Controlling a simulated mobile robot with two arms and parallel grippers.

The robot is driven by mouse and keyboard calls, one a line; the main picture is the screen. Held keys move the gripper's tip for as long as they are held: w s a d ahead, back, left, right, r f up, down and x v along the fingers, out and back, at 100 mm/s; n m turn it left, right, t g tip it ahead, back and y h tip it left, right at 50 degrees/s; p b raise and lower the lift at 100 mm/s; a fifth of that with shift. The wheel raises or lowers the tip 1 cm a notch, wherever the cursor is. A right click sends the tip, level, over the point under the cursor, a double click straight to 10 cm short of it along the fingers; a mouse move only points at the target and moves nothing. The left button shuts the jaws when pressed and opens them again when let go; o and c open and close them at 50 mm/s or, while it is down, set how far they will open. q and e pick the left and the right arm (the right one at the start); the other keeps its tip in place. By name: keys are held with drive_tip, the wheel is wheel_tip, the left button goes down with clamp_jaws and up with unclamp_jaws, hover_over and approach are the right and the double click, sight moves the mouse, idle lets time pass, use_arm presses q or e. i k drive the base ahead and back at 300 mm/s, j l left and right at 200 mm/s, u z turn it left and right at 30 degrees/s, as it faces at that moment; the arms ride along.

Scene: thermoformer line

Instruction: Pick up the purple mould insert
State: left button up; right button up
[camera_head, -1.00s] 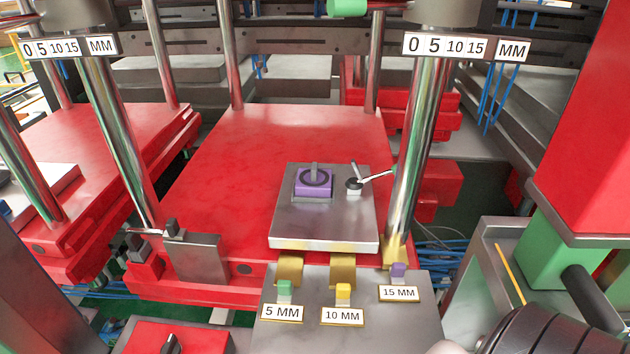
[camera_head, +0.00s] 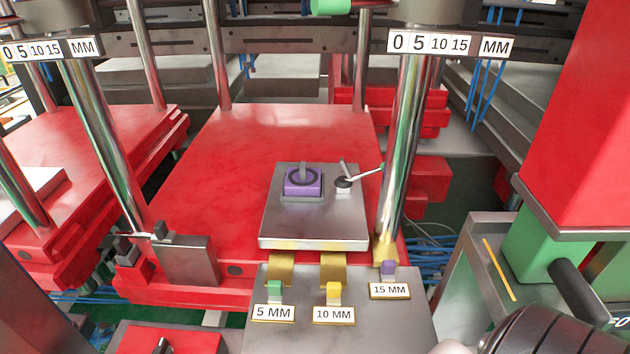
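The purple mould insert (camera_head: 303,184) is a small purple block with a dark ring and a grey upright tab on top. It sits in a grey seat on the metal plate (camera_head: 315,228), which lies on the red platen (camera_head: 240,150). A small lever (camera_head: 360,177) with a dark knob stands on the plate just right of the insert. A dark rounded part, likely my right arm, shows at the bottom right corner. Neither gripper's fingers are visible, and nothing touches the insert.
A grey shelf in front carries green (camera_head: 274,290), yellow (camera_head: 333,292) and purple (camera_head: 388,268) tabs labelled 5, 10 and 15 MM. Chrome columns (camera_head: 404,150) and (camera_head: 104,140) flank the platen. A red and green machine (camera_head: 585,120) stands at right.

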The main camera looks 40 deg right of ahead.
sight(302, 181)
drive_tip(key=j+z, duration=0.1)
drive_tip(key=z, duration=0.25)
drive_tip(key=k+j+z, duration=0.1)
drive_tip(key=z, duration=0.3)
drive_tip(key=k+z, duration=0.15)
drive_tip(key=z, duration=0.2)
